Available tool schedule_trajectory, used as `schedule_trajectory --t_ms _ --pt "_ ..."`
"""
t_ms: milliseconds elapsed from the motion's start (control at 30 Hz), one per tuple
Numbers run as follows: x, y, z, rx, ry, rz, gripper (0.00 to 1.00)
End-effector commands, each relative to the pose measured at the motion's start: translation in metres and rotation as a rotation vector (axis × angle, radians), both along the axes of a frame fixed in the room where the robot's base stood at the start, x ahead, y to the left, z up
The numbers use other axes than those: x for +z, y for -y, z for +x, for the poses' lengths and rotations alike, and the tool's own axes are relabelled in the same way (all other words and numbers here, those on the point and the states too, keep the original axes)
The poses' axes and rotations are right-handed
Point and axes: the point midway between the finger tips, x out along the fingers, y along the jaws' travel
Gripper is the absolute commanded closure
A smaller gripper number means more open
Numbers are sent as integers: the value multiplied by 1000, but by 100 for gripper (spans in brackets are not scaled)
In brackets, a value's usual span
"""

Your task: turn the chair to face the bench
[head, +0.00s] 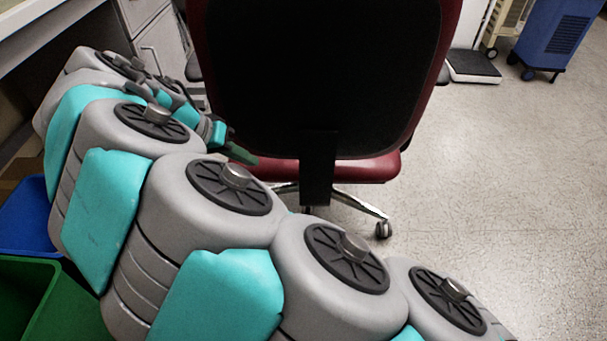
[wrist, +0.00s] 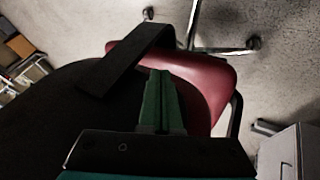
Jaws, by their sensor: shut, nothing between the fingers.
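The chair (head: 315,75) stands right ahead in the head view, with the black rear of its backrest toward me and a red rim and red seat (head: 365,168). Its chrome base with casters shows below. In the wrist view the red seat (wrist: 205,85), the black back support bar (wrist: 125,60) and the dark backrest are close. My gripper (head: 245,155) is at the lower left of the backrest in the head view. In the wrist view its green fingers (wrist: 158,85) are together and empty, over the chair; I cannot tell whether they touch it. The bench (head: 35,15) is at the upper left, only its edge showing.
Grey drawers (head: 160,45) stand left of the chair. Blue (head: 30,215) and green (head: 45,290) bins are at the lower left beside my arm. A blue wheeled unit (head: 555,35) and a floor scale (head: 472,66) are at the back right. The right floor is clear.

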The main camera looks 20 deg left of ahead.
Motion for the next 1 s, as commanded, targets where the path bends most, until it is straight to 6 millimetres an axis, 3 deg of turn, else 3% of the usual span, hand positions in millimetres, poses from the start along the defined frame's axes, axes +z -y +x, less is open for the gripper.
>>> schedule_trajectory --t_ms 167,333,733,1000 --pt "-11 -13 -2 51 9 -19 100" --pt "-26 -4 8 47 8 -18 100" --pt "-87 26 45 44 8 -16 100" --pt "-85 55 51 44 9 -15 100"
